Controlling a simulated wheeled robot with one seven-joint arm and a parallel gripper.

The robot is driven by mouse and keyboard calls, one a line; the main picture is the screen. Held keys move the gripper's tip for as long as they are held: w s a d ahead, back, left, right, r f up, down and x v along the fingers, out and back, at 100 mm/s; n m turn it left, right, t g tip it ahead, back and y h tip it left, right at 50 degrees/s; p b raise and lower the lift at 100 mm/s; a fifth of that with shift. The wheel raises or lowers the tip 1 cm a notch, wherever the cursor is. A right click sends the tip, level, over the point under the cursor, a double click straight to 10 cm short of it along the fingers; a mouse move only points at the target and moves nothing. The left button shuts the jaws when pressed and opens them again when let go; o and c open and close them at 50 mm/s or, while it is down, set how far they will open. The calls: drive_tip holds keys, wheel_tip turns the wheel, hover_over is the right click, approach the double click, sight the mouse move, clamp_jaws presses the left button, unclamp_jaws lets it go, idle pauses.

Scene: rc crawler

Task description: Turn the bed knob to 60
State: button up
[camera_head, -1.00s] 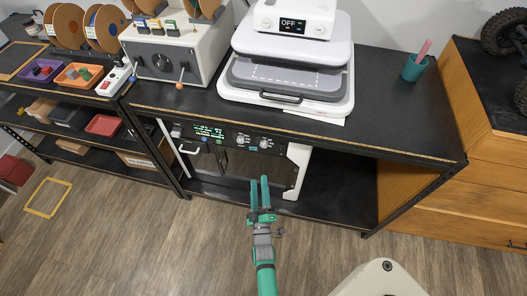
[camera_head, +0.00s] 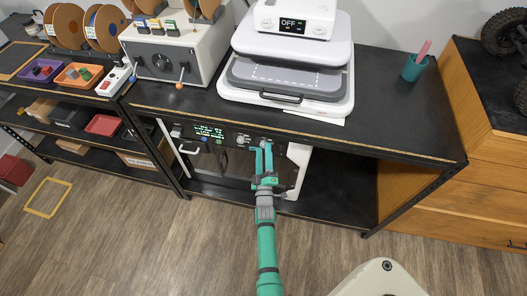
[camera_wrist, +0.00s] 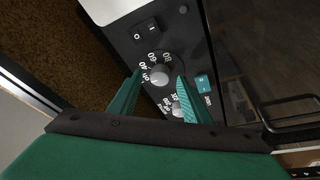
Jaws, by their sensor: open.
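The printer's dark front panel carries two light knobs. One knob (camera_wrist: 160,76) has a printed number scale around it, with 40, 60 and 80 among the marks; its pointer is too small to read. In the wrist view it sits between my open fingertips, and I cannot tell whether they touch it. A second knob (camera_wrist: 179,109) is partly hidden by the right finger. In the head view my gripper (camera_head: 264,146) is at the panel over the right-hand knob, and the left-hand knob (camera_head: 241,140) stays visible. The word "bed" is not legible.
A teal button (camera_wrist: 205,83) and a black rocker switch (camera_wrist: 146,31) flank the scaled knob. A dark door handle (camera_wrist: 290,112) sticks out at the right. The bench top (camera_head: 400,125) overhangs the panel and bears a heat press (camera_head: 290,75).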

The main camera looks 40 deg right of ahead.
drive_tip(key=shift+w+d+r, duration=0.1)
drive_tip(key=shift+w+d, duration=0.1)
drive_tip(key=shift+w, duration=0.1)
drive_tip(key=shift+c, duration=0.6)
drive_tip(key=c, duration=0.9)
